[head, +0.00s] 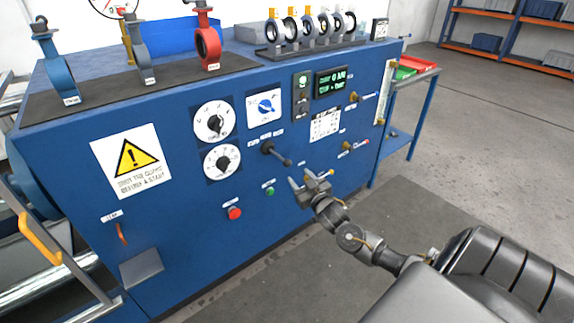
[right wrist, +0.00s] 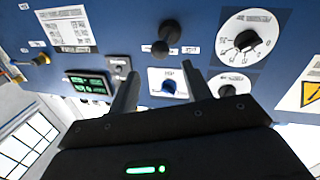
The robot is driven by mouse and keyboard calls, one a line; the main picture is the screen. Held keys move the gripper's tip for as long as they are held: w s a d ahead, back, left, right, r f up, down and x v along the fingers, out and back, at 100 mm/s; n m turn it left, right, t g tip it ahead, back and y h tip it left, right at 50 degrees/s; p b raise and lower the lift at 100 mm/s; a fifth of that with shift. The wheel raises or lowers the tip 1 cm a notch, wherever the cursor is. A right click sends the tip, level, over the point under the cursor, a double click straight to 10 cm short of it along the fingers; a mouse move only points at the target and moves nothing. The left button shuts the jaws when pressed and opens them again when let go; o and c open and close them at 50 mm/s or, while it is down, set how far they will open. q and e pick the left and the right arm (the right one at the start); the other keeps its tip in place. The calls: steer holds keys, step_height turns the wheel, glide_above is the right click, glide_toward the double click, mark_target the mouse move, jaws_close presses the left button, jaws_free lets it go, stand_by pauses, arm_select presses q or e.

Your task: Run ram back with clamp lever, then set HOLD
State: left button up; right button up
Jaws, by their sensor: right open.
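A black lever with a dark ball end (head: 276,153), likely the clamp lever, sticks out of the blue machine's front panel. Its round black end faces the camera in the right wrist view (right wrist: 168,32). A white plate with a blue rotary selector (head: 265,106) sits above it; the selector also shows between my fingers in the right wrist view (right wrist: 168,87). Its small position labels are too blurred to read. My right gripper (head: 301,179) is open and empty, in front of the panel, just right of and below the lever, apart from it. My left gripper is out of view.
Two white dials (head: 213,121) sit left of the lever. A green-lit display (head: 330,83) is at upper right. A red button (head: 235,213) and a green button (head: 270,191) lie below. Valves stand on top, including a red one (head: 207,47). Brass fittings (head: 347,146) protrude at right.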

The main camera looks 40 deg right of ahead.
mark_target(289, 165)
steer(key=x, duration=0.8)
steer(key=shift+w, duration=0.35)
steer(key=shift+w+d+f, duration=0.1)
steer(key=shift+w+d, duration=0.1)
steer(key=shift+w, duration=0.35)
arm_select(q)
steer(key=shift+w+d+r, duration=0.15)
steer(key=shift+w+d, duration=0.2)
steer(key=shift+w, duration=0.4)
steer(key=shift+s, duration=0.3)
arm_select(e)
jaws_close()
